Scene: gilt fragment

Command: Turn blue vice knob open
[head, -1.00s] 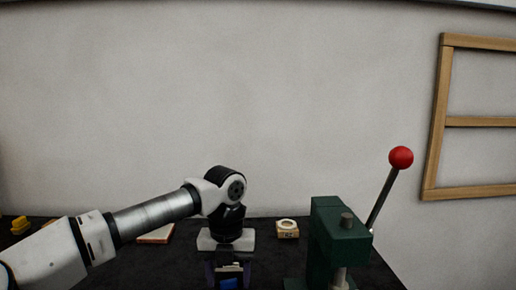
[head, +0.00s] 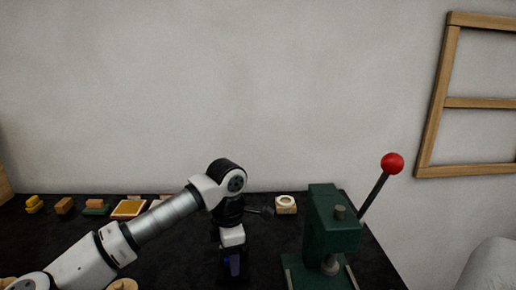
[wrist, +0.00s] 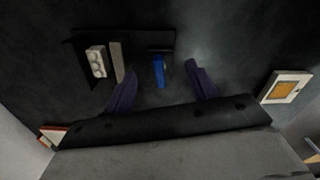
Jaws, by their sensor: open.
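The blue vice knob (wrist: 159,72) shows in the wrist view as a short upright bar between my two purple fingers, apart from both. My gripper (wrist: 160,69) is open around it; I cannot tell the height difference. The dark vice (wrist: 140,40) lies beyond, with a grey jaw plate (wrist: 117,62) and a pale block with round bumps (wrist: 96,61) beside it at the left. In the head view my gripper (head: 232,266) points down over the black table, and my wrist hides most of the vice.
A green press (head: 333,220) with a red-balled lever (head: 392,163) stands close right of my gripper. A pale block with a ring (head: 286,204) lies behind. Yellow and wooden blocks (head: 64,205) and an orange framed tile (head: 128,208) line the table's back left.

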